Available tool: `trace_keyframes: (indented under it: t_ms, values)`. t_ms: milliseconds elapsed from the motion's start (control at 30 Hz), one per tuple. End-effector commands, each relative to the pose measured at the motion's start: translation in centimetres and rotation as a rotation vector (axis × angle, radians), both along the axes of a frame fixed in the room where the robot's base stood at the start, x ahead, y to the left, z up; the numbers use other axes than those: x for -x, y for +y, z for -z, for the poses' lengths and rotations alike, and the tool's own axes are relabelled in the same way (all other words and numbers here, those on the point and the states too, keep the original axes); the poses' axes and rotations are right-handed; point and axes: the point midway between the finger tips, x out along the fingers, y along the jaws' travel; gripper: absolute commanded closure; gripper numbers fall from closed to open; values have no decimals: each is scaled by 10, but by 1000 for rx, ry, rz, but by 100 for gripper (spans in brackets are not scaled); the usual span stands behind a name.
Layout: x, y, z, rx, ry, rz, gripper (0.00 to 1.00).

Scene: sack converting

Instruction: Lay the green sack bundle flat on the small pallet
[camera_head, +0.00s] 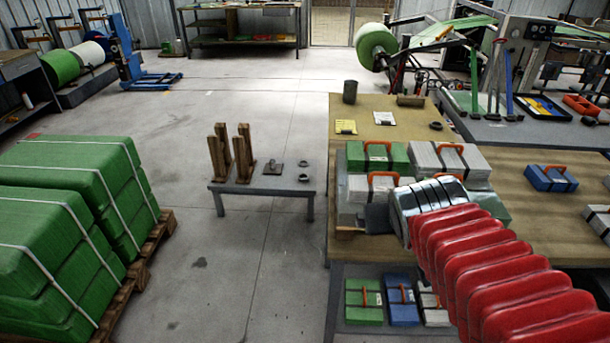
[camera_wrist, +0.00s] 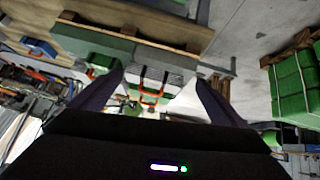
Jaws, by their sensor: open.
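A green sack bundle (camera_head: 377,157) with an orange handle lies on top of the stack on the small pallet (camera_head: 347,233). A white bundle (camera_head: 452,160) lies to its right and another white bundle (camera_head: 356,188) lies below it. A second green bundle (camera_head: 363,303) lies on the low shelf under the table. My gripper is over the stack's near side, mostly hidden by my arm in the head view. In the wrist view my gripper (camera_wrist: 160,78) is open, with bundles with orange handles seen beyond and between the fingers. The pallet's wooden edge (camera_wrist: 140,30) shows above them.
A blue bundle (camera_head: 402,300) and a white one (camera_head: 433,308) share the low shelf. Another blue bundle (camera_head: 550,178) lies on the table at right. A small bench (camera_head: 262,187) with wooden posts stands left.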

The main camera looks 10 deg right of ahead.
Motion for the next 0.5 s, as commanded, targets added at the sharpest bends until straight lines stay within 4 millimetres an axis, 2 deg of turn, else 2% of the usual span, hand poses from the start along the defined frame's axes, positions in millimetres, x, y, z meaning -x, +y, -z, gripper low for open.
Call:
trace_keyframes:
  t_ms: [33,100,233,367,500]
  values:
    - [10,21,-1,-23,24,-34,5]
    - [26,48,1,-61,71,-82,5]
    - [58,92,6,-126,155,-175,5]
    - [80,117,9,-166,208,-238,5]
    - [86,123,10,-177,226,-256,5]
